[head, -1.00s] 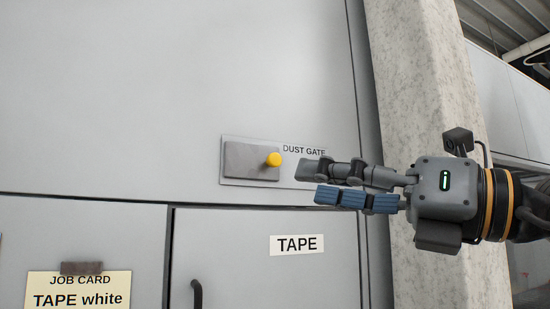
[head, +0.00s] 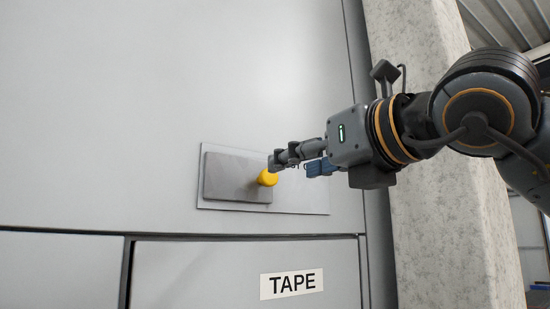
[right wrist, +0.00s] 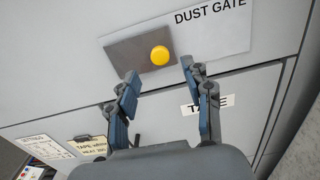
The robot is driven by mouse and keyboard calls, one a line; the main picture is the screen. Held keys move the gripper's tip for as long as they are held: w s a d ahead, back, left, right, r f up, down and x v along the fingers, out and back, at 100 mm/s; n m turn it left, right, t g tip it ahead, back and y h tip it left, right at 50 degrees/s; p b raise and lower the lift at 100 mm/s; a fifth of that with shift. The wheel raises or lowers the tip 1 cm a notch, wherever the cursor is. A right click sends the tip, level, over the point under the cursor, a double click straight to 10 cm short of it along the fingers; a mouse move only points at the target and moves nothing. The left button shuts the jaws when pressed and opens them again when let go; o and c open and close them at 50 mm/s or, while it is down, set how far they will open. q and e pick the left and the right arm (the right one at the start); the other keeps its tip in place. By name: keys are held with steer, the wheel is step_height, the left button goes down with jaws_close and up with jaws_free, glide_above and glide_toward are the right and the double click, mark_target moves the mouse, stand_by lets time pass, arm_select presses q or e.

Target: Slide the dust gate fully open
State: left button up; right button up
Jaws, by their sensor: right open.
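The dust gate is a grey sliding plate (head: 225,178) with a yellow knob (head: 267,178), set at the left part of a pale backing plate (head: 305,200) on the cabinet front. In the right wrist view the gate plate (right wrist: 130,53) and its yellow knob (right wrist: 160,55) lie ahead of the fingers, beside the words DUST GATE. My right gripper (head: 292,163) comes from the right, its fingertips close to the knob. In the right wrist view the right gripper (right wrist: 160,72) is open, with the knob seen between and beyond its tips. Contact is not clear. The left gripper is not in view.
Below the gate is a cabinet door with a TAPE label (head: 291,284). A concrete pillar (head: 425,220) stands at the right behind my arm. Cards (right wrist: 88,148) hang at lower left in the wrist view. The panel left of the gate is bare.

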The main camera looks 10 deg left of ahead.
mark_target(271, 175)
steer(key=shift+p+x, duration=1.4)
steer(key=shift+x, duration=2.25)
steer(key=shift+s+f, duration=0.1)
steer(key=c, duration=0.7)
jaws_close()
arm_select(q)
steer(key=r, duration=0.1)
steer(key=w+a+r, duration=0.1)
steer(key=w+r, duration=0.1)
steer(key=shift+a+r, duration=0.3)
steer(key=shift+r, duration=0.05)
